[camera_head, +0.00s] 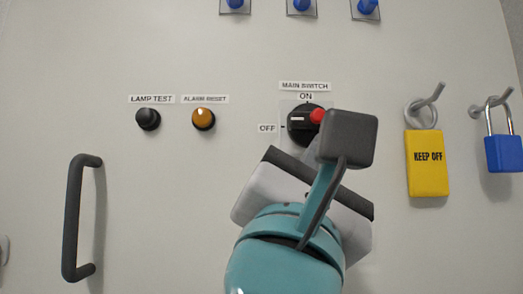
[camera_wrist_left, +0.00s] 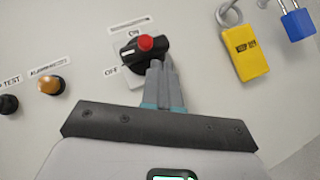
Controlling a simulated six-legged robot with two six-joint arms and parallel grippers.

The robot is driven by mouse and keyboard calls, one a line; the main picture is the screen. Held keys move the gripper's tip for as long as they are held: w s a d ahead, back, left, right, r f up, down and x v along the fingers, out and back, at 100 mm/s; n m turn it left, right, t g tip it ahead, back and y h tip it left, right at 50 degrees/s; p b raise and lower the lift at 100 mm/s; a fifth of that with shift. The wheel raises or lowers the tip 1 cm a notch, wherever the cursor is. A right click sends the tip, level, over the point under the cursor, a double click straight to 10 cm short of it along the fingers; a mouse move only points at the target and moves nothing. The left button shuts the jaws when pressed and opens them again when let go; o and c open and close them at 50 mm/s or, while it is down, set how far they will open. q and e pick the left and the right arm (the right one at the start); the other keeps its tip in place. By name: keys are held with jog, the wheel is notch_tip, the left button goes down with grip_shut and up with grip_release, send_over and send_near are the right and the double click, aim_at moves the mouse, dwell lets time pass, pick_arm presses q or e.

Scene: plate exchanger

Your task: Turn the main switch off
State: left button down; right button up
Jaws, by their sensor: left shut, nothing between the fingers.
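The main switch (camera_head: 303,121) is a round black knob on a pale square plate, with ON above it and OFF to its left. Its handle lies about level in the head view, white mark toward the OFF side and red end on the right. In the wrist view the knob (camera_wrist_left: 140,51) shows its red end clearly. My left gripper (camera_wrist_left: 160,68) is shut and empty, its fingertips just below and right of the knob. I cannot tell whether they touch it. In the head view my wrist hides the fingertips and the knob's lower right. My right gripper is in neither view.
A black lamp test button (camera_head: 148,119) and an amber alarm reset button (camera_head: 204,118) are to the left. A black handle (camera_head: 75,218) stands lower left. A yellow KEEP OFF tag (camera_head: 427,164) and a blue padlock (camera_head: 503,153) hang on hooks at right. Blue-topped switches line the top.

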pick_arm(q)
jog(key=d+n, duration=0.1)
jog(key=n+t+y+b, duration=0.1)
jog(key=d+n+y, duration=0.1)
jog(key=shift+d+r+t, duration=0.25)
jog(key=shift+d+t, duration=0.05)
jog(key=shift+s+r, duration=0.1)
dwell(0.7)
